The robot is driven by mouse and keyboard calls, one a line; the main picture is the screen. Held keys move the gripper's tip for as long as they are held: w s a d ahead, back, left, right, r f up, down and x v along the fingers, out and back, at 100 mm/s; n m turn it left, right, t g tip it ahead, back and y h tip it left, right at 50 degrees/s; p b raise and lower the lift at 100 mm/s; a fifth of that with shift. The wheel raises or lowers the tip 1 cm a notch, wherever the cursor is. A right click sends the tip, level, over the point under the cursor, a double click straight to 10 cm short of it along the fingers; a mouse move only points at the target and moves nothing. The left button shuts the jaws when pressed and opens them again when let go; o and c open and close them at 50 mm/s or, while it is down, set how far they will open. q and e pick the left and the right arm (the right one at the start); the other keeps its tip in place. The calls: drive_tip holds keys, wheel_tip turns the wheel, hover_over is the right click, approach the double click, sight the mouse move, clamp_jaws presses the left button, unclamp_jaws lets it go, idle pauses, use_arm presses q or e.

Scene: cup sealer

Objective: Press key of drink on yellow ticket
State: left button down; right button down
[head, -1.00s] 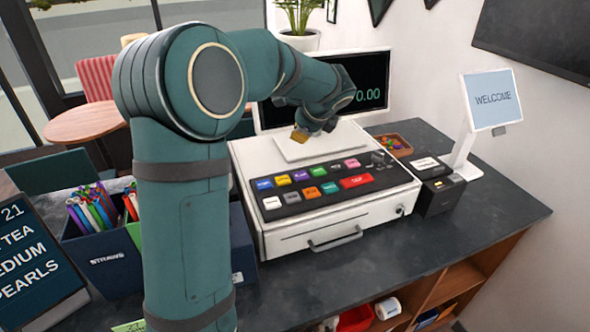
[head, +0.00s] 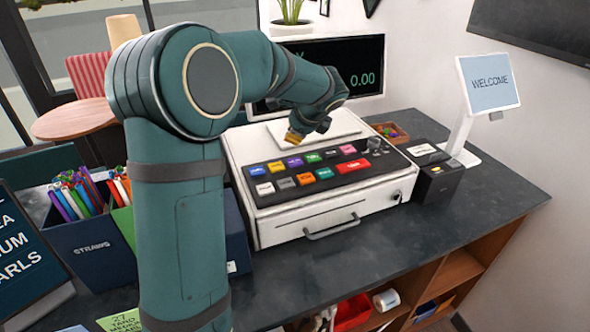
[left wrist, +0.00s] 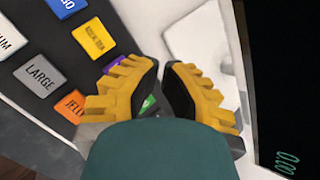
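A pale yellow-green ticket (head: 120,320) is at the bottom edge, partly cut off; "27" shows, and I cannot surely read the line under it. The cash register has a dark key panel (head: 372,178) with two rows of coloured keys. Blue (left wrist: 67,6), yellow (left wrist: 94,38), purple (left wrist: 113,63) and green (left wrist: 150,104) keys show in the left wrist view; the fingers partly cover purple and green. My left gripper (head: 294,137) is over the panel's far edge, empty, with a narrow gap between its fingers. My right gripper is not in view.
A display (head: 366,70) reading 0.00 stands behind the register. A straw box (head: 92,247) and a dark sign (head: 25,262) are at the left. The counter's front right is bare.

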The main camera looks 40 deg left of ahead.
sight(294, 158)
use_arm(q)
drive_tip(key=shift+f+b, duration=0.95)
drive_tip(key=shift+f, duration=0.95)
drive_tip(key=c, duration=1.7)
unclamp_jaws()
drive_tip(key=shift+f, duration=0.1)
clamp_jaws()
drive_tip(key=shift+f, duration=0.3)
drive_tip(key=shift+f+b, duration=0.45)
drive_tip(key=shift+b, duration=0.05)
drive_tip(key=shift+r+p, duration=0.85)
drive_tip(key=shift+r, duration=0.05)
